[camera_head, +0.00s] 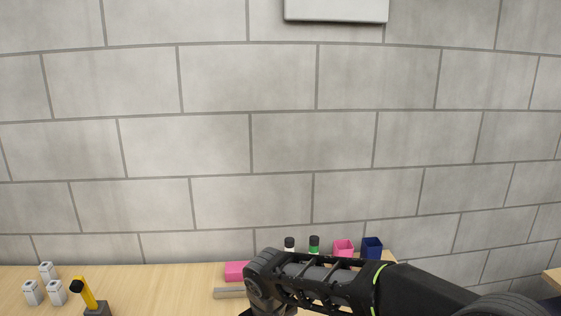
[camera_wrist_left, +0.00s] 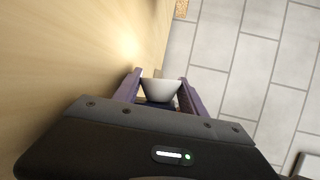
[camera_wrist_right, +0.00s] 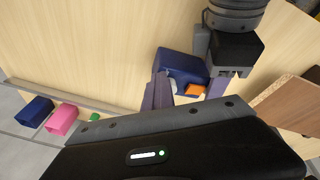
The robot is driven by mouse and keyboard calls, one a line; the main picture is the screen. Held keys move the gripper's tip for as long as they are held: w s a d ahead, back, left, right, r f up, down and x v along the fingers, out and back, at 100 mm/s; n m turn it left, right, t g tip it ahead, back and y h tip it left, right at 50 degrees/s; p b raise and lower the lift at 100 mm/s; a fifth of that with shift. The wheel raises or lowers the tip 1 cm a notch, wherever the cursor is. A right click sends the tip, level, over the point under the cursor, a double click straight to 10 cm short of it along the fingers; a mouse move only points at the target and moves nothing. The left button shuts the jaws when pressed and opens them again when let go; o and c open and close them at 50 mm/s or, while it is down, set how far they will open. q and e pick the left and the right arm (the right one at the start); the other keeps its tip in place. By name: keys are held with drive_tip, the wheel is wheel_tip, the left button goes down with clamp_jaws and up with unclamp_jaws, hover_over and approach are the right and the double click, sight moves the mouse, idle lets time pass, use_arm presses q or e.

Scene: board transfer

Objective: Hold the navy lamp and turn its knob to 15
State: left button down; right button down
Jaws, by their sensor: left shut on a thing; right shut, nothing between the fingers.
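The navy lamp (camera_wrist_right: 182,66) shows in the right wrist view, with an orange part (camera_wrist_right: 196,90), perhaps its knob, on the near side. In the left wrist view my left gripper (camera_wrist_left: 160,84) is shut on the lamp, whose white shade (camera_wrist_left: 160,91) shows between the fingers with a dark navy part (camera_wrist_left: 157,104) below it. My right gripper (camera_wrist_right: 188,90) is shut with nothing held, its fingers close to the orange part; I cannot tell if they touch it. Any scale marks are too small to read. The lamp and both grippers are outside the head view.
A brown wooden piece (camera_wrist_right: 287,101) stands right of my right gripper.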

drive_tip(key=shift+s+a+f, duration=0.1)
drive_tip(key=shift+s+a, duration=0.4)
drive_tip(key=shift+a, duration=0.25)
idle(0.5)
drive_tip(key=shift+s+d, duration=0.1)
idle(0.4)
drive_tip(key=shift+s, duration=0.25)
drive_tip(key=shift+w+a+v, duration=0.1)
drive_tip(key=shift+w+v, duration=0.1)
drive_tip(key=shift+v, duration=0.75)
drive_tip(key=shift+w+a+v, duration=0.15)
drive_tip(key=shift+v, duration=0.85)
drive_tip(key=shift+w+a+v, duration=0.1)
drive_tip(key=shift+w+v, duration=0.1)
drive_tip(key=shift+v, duration=0.75)
drive_tip(key=shift+w+d+r+g, duration=0.15)
drive_tip(key=shift+w+d+r, duration=0.1)
drive_tip(key=shift+w+r, duration=0.35)
drive_tip(key=shift+w+d+r+g, duration=0.15)
drive_tip(key=shift+w+d+r, duration=0.2)
drive_tip(key=shift+w, duration=0.4)
drive_tip(key=shift+f, duration=0.1)
drive_tip(key=shift+d+f, duration=0.2)
drive_tip(key=shift+f, duration=1.55)
drive_tip(key=shift+d+f, duration=0.25)
drive_tip(key=shift+f, duration=1.45)
